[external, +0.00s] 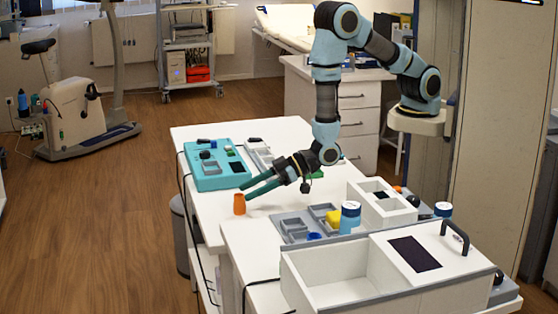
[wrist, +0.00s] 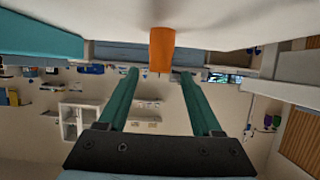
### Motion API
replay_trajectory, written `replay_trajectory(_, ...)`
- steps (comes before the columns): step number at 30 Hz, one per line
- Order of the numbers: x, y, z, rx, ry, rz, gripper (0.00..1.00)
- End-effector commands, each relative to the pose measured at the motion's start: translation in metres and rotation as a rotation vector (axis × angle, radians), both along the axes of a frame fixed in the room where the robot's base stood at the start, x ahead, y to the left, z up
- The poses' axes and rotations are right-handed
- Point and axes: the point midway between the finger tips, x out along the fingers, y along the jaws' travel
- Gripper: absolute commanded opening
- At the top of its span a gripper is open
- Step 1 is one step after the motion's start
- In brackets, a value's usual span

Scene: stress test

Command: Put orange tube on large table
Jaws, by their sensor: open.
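The orange tube (external: 239,204) stands upright on the white table (external: 283,133), near its left edge. My gripper (external: 245,192) is open and empty, reaching in low from the right with its two green fingers pointing at the tube. The fingertips are close to the tube in the external view. In the upside-down wrist view, the orange tube (wrist: 162,48) is between the lines of the fingers of my gripper (wrist: 160,72), mostly past their tips. Neither finger touches it there.
A teal task board (external: 217,178) lies behind the gripper. A grey tray (external: 292,226) with a yellow block, a blue-and-white can (external: 350,217) and a white bin (external: 330,282) stand to the right and front. Bare white tabletop lies between the tube and the tray.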

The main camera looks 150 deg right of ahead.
Motion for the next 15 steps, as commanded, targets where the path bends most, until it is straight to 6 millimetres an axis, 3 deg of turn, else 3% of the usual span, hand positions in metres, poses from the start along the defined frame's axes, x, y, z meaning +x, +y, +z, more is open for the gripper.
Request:
replay_trajectory(6, -0.024, 0.025, 0.013, -0.001, 0.000, 0.001, 0.66)
replay_trajectory(15, -0.034, 0.035, 0.020, 0.003, 0.002, 0.002, 0.66)
